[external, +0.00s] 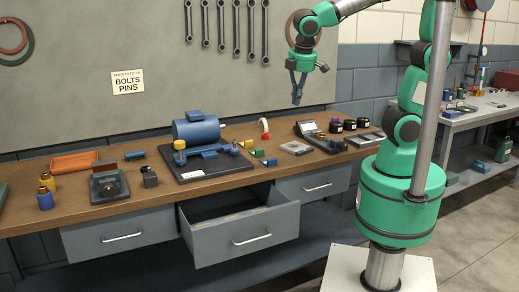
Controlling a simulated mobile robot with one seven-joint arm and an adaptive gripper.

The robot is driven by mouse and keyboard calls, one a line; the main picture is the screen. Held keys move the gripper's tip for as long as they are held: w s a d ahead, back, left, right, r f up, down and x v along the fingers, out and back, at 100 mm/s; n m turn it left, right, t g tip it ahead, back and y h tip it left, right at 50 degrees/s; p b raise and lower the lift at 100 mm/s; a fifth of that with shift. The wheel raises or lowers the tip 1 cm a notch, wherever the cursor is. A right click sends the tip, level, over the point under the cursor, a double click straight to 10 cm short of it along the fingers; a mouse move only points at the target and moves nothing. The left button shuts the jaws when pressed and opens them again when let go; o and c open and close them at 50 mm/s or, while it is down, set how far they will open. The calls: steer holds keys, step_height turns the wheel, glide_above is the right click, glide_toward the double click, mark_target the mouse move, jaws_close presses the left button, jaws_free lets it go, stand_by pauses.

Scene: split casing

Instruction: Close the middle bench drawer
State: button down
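The middle bench drawer (246,238) is grey with a silver bar handle (252,240). My gripper (297,100) hangs high above the right half of the bench, fingers pointing down, well apart from the drawer. No object shows at the fingers. They are small in this view, and I cannot tell whether they are open or shut.
The left drawer (118,232) and right drawer (315,184) look shut. The bench top (150,200) carries a blue motor (196,131) on a dark plate, an orange tray (74,162) and small parts. Open floor lies to the right.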

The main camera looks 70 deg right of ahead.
steer(key=w+a+f+n+g+h+p, duration=0.15)
steer(key=w+a+f+n+h, duration=0.4)
steer(key=a, duration=0.65)
steer(key=n+t+h+p, duration=0.3)
steer(key=n+t, duration=0.3)
steer(key=n, duration=0.4)
glide_above(249, 242)
steer(key=s+a, duration=0.3)
steer(key=s, duration=0.1)
step_height(249, 242, down, 21)
steer(key=s+a+f+n+t, duration=0.2)
steer(key=s+a+f, duration=0.2)
steer(key=f, duration=0.3)
steer(key=s+a+f+n+t, duration=0.3)
steer(key=s+a+f, duration=0.1)
steer(key=f, duration=0.3)
steer(key=shift+a+p, duration=0.35)
steer(key=shift+p, duration=0.1)
steer(key=shift+n, duration=0.25)
steer(key=b+x, duration=0.2)
steer(key=x, duration=1.1)
steer(key=shift+w+d, duration=0.25)
steer(key=shift+d, duration=0.1)
steer(key=shift+w+d, duration=0.1)
steer(key=shift+d, duration=0.05)
